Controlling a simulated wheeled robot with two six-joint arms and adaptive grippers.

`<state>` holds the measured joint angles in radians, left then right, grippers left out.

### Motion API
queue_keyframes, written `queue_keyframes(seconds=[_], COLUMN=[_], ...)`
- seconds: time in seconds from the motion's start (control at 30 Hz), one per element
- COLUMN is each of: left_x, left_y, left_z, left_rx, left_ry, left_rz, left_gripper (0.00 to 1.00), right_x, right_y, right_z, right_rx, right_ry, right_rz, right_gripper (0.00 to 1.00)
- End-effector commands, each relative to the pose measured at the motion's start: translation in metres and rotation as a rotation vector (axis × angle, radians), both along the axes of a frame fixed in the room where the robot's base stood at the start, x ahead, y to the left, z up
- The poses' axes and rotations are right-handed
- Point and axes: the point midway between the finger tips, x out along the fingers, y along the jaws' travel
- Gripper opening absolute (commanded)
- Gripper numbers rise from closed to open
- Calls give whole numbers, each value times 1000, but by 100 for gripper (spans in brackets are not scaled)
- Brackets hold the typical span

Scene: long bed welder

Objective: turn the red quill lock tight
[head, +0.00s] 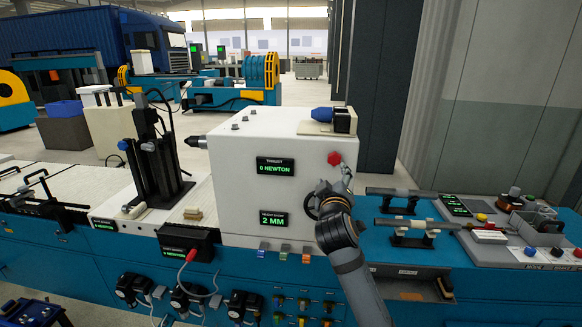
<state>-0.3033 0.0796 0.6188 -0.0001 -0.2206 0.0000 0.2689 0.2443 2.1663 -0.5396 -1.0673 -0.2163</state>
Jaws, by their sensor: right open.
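The red quill lock (334,158) is a small red knob on the front face of the white machine head (228,165), near its upper right. My right gripper (335,180) is open, just below the red knob, with its fingers pointing up toward it. A small gap seems to remain between them, and the gripper looks empty. A dark round handwheel (311,205) on the same face is partly hidden behind my right gripper and wrist. My left gripper is not in view.
Displays on the white head read "0 NEWTON" (276,167) and "2 MM" (273,220). A black upright fixture (153,160) stands to the left.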

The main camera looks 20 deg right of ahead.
Motion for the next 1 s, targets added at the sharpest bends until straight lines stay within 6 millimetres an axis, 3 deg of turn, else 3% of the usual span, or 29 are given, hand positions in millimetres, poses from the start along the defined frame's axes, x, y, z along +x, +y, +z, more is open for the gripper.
queue_keyframes(seconds=[0.23, 0.7, 1.0], left_x=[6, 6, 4], left_y=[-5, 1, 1], left_z=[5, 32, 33], left_rx=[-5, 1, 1], left_ry=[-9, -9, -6], left_rz=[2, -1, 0], left_gripper=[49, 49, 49], right_x=[6, 80, 88], right_y=[-5, -50, -55], right_z=[7, 6, 4], right_rx=[-6, -2, -2], right_ry=[-6, -6, -6], right_rz=[-3, -2, -1], right_gripper=[61, 61, 61])
